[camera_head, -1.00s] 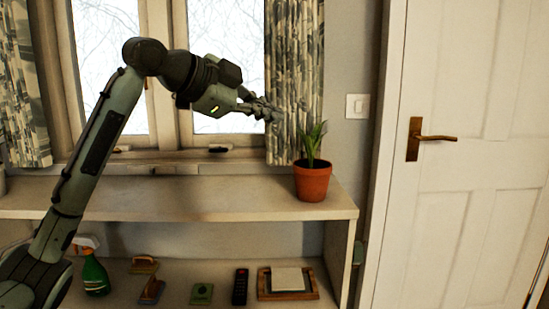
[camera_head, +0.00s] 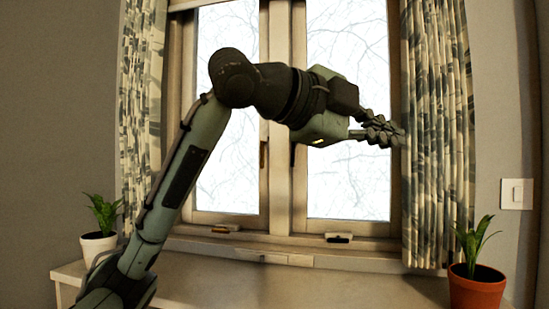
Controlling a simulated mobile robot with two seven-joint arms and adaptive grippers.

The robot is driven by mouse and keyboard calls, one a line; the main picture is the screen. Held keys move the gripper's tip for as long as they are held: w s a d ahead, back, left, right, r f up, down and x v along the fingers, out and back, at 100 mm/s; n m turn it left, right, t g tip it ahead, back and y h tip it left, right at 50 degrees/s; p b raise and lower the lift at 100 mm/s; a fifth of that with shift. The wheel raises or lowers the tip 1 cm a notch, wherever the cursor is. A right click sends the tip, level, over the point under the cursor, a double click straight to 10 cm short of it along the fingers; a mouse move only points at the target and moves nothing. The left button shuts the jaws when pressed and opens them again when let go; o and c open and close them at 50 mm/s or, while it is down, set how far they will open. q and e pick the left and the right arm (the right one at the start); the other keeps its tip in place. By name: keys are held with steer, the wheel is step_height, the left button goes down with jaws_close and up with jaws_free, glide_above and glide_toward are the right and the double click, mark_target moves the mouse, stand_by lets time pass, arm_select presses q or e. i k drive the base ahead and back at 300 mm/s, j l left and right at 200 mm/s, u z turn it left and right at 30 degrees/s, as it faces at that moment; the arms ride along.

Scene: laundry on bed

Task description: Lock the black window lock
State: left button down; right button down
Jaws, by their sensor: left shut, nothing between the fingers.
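The window (camera_head: 352,180) has two casements. A small black fitting, which looks like the black window lock (camera_head: 339,238), sits on the bottom frame of the right casement. A similar brown fitting (camera_head: 221,228) sits under the left casement. A dark handle (camera_head: 293,153) shows on the right casement's inner edge, partly behind my arm. My left gripper (camera_head: 392,132) is shut and empty, pointing right in front of the right pane by the curtain. It is well above the black lock and apart from it. My right gripper is out of view.
A patterned curtain (camera_head: 437,140) hangs at the right of the window, another (camera_head: 140,110) at the left. A red pot with a plant (camera_head: 476,288) and a white pot (camera_head: 97,247) stand on the shelf (camera_head: 240,285). The shelf's middle is clear.

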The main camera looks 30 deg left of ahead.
mark_target(294, 145)
steer(key=i+j, duration=0.15)
steer(key=j, duration=0.2)
steer(key=i+j, duration=0.15)
steer(key=j, duration=0.25)
steer(key=i+j, duration=0.2)
steer(key=j, duration=0.15)
steer(key=i+j, duration=0.15)
steer(key=j, duration=0.25)
steer(key=i+j, duration=0.15)
steer(key=j, duration=0.2)
